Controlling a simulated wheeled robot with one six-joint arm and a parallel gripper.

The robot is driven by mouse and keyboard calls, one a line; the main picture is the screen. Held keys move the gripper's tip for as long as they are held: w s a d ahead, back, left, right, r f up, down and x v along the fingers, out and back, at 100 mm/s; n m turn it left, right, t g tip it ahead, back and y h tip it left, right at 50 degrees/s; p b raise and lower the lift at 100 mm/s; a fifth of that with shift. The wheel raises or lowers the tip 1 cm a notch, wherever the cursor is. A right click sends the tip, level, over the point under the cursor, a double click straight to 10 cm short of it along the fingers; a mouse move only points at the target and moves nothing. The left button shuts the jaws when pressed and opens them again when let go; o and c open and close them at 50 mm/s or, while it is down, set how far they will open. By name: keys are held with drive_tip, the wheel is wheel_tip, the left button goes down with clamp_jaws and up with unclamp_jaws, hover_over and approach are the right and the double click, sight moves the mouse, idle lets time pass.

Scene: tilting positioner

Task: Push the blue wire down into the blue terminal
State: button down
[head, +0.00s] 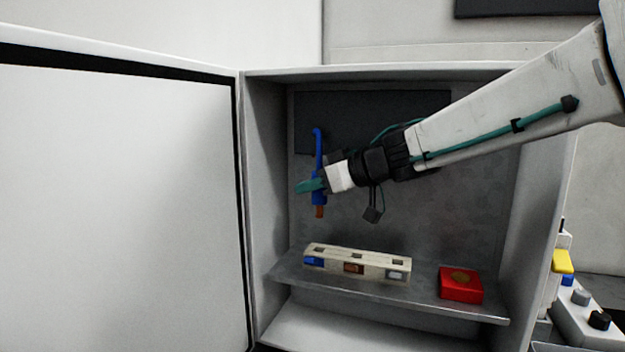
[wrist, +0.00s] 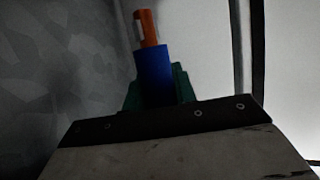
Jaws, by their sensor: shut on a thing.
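The blue wire (head: 319,160) hangs upright in my gripper (head: 311,187), with its bent end up and its copper-coloured tip (head: 319,211) down. My gripper has teal fingers and is shut on the wire's thicker lower part. The wrist view shows the blue sleeve (wrist: 152,75) between the green fingers (wrist: 158,88), with the orange-copper tip (wrist: 146,28) beyond it. The blue terminal (head: 313,262) is at the left end of a cream terminal block (head: 336,263) on the shelf. The wire tip is above the blue terminal, clearly apart from it.
The block also has a brown terminal (head: 353,268) and a grey-white one (head: 396,275). Cabinet walls enclose the space, and the open door (head: 120,200) stands at left.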

drive_tip(key=shift+w, duration=0.15)
drive_tip(key=shift+a, duration=0.1)
drive_tip(key=shift+f, duration=2.85)
drive_tip(key=shift+f, duration=2.1)
drive_tip(key=c, duration=1.1)
unclamp_jaws()
drive_tip(key=shift+o, duration=0.2)
